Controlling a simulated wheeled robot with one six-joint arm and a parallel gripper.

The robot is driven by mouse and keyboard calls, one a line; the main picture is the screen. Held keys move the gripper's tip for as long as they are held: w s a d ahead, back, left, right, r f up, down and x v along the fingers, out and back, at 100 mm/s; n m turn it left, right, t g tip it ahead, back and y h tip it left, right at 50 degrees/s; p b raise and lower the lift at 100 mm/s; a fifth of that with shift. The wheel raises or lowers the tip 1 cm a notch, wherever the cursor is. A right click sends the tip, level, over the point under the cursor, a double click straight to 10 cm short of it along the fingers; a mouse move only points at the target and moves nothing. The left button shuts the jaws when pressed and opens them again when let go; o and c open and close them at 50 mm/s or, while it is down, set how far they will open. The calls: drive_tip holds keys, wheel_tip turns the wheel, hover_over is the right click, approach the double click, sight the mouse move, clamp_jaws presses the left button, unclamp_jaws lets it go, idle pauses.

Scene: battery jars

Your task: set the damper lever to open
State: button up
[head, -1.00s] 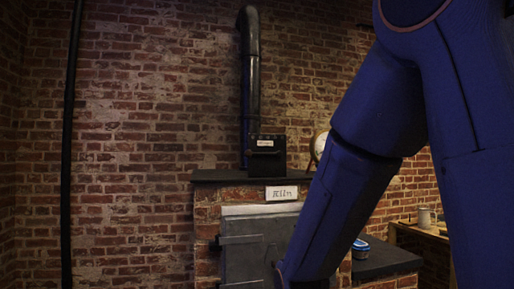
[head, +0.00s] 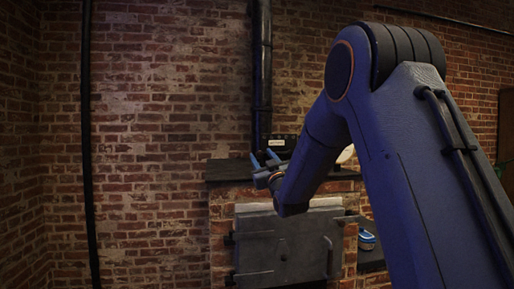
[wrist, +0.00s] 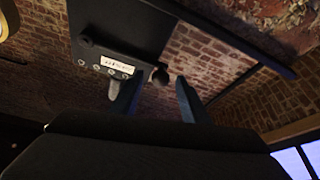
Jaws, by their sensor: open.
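The dark damper box stands at the foot of the stovepipe, with a white label (head: 278,142) on its front. In the wrist view the dark box (wrist: 118,28) is close, with its label (wrist: 117,64) and a row of small round studs. A dark round knob (wrist: 160,76), seemingly the end of the damper lever, sticks out by the label's right end. My gripper (head: 263,156) is open in front of the box. In the wrist view my gripper (wrist: 149,86) has a finger on each side of the knob. I cannot tell whether they touch it.
Below is the brick stove with a dark top slab (head: 228,172) and a grey door (head: 280,245) with handle. A blue-and-white tin (head: 366,239) sits on a lower ledge at right. A thin black pipe (head: 88,150) runs down the left wall.

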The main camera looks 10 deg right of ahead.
drive_tip(key=shift+p+x, duration=1.2)
drive_tip(key=shift+x, duration=1.95)
clamp_jaws()
